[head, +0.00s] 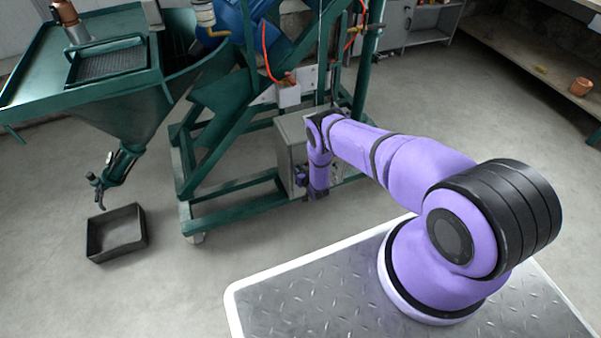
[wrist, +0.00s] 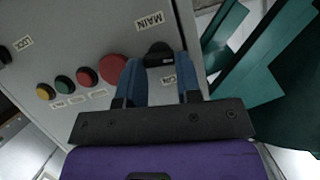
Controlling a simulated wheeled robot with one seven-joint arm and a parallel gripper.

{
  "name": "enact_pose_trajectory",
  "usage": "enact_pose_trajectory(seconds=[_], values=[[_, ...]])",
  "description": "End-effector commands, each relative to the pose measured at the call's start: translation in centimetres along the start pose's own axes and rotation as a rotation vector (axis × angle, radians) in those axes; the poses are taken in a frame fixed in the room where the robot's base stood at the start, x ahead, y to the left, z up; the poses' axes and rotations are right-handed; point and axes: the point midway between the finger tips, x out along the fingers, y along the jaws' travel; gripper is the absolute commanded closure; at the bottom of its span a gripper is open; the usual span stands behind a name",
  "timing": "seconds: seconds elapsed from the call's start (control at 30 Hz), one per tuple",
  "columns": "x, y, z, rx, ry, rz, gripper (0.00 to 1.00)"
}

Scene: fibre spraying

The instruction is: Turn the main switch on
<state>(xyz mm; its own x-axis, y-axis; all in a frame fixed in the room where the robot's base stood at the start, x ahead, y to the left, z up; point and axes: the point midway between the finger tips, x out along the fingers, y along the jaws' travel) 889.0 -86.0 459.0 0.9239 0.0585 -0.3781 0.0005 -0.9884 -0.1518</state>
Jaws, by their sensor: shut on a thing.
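The main switch (wrist: 158,50) is a black knob on the grey control box (wrist: 95,30), next to a label reading MAIN. In the wrist view my gripper (wrist: 159,64) has its two blue fingers on either side of the knob and is shut on it. The fingers partly cover the switch, and I cannot tell which way it is set. In the head view the grey control box (head: 283,135) stands in the green frame. My arm reaches down in front of it and hides the switch.
A large red button (wrist: 113,69) and smaller dark red, green and yellow buttons sit beside the switch. Green frame beams (wrist: 275,75) stand close to the box. A green hopper (head: 125,105) and a black tray (head: 117,233) are at the left. The floor between is clear.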

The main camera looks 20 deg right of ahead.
Motion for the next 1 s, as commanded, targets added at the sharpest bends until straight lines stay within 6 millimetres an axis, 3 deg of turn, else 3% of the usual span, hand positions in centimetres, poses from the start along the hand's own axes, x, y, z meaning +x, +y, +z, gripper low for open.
enact_pose_trajectory(seconds=[0.2,0.47,0.5,0.53,0.87,1.0], values=[[0.0,0.2,0.0,0.101,0.001,-0.041,0.92],[0.0,0.2,0.0,0.105,0.0,-0.043,0.92],[0.0,0.2,0.0,0.105,0.0,-0.043,0.66],[0.0,0.2,0.0,0.105,0.0,-0.043,0.59],[-0.1,0.2,0.0,0.104,0.0,-0.042,0.57],[-1.0,0.3,0.0,0.104,-0.002,-0.041,0.57]])
